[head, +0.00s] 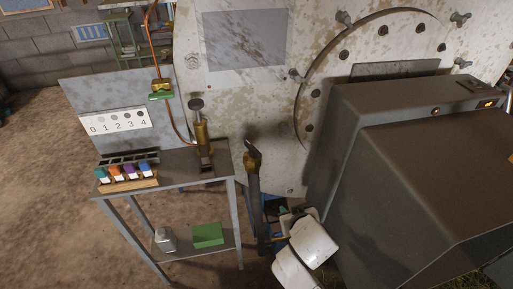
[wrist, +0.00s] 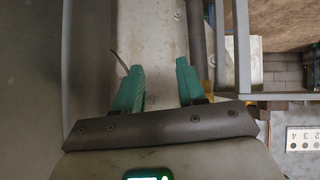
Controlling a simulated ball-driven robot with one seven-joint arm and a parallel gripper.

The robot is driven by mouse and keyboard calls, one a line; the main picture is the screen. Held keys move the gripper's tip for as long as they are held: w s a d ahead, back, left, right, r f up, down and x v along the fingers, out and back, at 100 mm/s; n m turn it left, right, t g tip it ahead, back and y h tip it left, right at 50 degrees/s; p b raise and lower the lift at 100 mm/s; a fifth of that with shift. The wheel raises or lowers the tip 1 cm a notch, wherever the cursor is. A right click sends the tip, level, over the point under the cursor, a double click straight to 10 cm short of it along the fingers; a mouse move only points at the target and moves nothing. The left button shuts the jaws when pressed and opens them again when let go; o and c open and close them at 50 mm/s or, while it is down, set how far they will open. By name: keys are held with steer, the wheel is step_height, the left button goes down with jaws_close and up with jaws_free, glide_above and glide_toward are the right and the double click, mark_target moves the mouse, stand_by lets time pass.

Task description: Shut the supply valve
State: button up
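A brass valve body with a dark lever (head: 253,156) sits on top of an upright dark pipe (head: 252,205), right of the small table. A smaller brass valve with a green handle (head: 161,92) sits on the orange tube by the number panel. I cannot tell which one is the supply valve. My gripper (wrist: 160,68) has two teal fingers spread apart with nothing between them. A dark pipe (wrist: 196,35) with a yellowish part runs just right of the right finger. In the head view my white arm is low, beside the pipe; the fingertips are not clear there.
A metal table (head: 225,166) holds a brass cylinder (head: 201,134) and a rack of coloured bottles (head: 127,174). A green box (head: 208,235) is on its lower shelf. A large dark cabinet (head: 400,170) closes off the right. Open floor (head: 40,170) lies left.

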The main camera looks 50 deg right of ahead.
steer(key=w+d+r+t+h+p, duration=0.2)
steer(key=w+d+r+t+p, duration=0.15)
steer(key=w+r, duration=0.2)
steer(key=n+t+y+p, duration=0.3)
steer(key=n+t+y, duration=0.15)
steer(key=t, duration=0.25)
glide_toward(252, 145)
steer(key=shift+m+g, duration=0.25)
steer(key=shift+m, duration=0.2)
steer(key=b+x, duration=0.3)
steer(key=x, duration=0.7)
steer(key=shift+a+r+b, duration=0.15)
steer(key=shift+b, duration=0.2)
steer(key=shift+c, duration=0.4)
jaws_close()
